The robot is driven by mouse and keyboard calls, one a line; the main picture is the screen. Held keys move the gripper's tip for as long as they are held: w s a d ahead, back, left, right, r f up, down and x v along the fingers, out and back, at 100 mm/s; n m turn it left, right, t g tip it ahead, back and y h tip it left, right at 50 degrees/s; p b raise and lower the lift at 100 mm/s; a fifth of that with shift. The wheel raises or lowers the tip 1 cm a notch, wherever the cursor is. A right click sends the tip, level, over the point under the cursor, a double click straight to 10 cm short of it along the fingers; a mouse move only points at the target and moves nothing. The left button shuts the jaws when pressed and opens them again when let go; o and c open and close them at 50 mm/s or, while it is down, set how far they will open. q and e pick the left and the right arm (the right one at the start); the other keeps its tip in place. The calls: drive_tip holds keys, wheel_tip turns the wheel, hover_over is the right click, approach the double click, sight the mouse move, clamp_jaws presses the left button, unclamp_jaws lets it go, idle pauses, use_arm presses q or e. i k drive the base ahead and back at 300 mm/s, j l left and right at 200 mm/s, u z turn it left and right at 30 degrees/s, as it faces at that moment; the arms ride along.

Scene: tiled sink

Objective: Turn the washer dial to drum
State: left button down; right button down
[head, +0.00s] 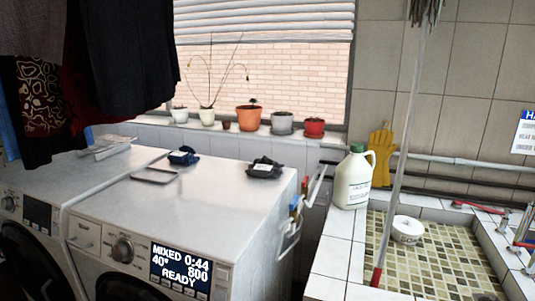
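The nearer washer (215,207) is white and stands at the lower middle of the head view. The display (181,271) is lit and reads "MIXED 0:44", "40°", "800" and "READY". Neither of my grippers shows in the head view, and nothing touches the dial. The lower front of the washer is cut off by the frame's bottom edge.
A second machine (40,190) stands to the left, with its own knob (9,203). Dark clothes (125,55) hang above it. Dark cloths (264,168) lie on the washer top. A white jug (353,178) stands on the tiled sink edge at right. Pots (249,118) line the sill.

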sight(120, 252)
drive_tip(key=i+j, duration=0.1)
drive_tip(key=j, duration=0.3)
drive_tip(key=i+j, duration=0.1)
drive_tip(key=j, duration=0.3)
drive_tip(key=i+j, duration=0.1)
drive_tip(key=j, duration=0.35)
drive_tip(key=i+j, duration=0.15)
drive_tip(key=j, duration=0.25)
drive_tip(key=i+j, duration=0.1)
drive_tip(key=j, duration=0.3)
drive_tip(key=i+j+z, duration=0.1)
drive_tip(key=j, duration=0.3)
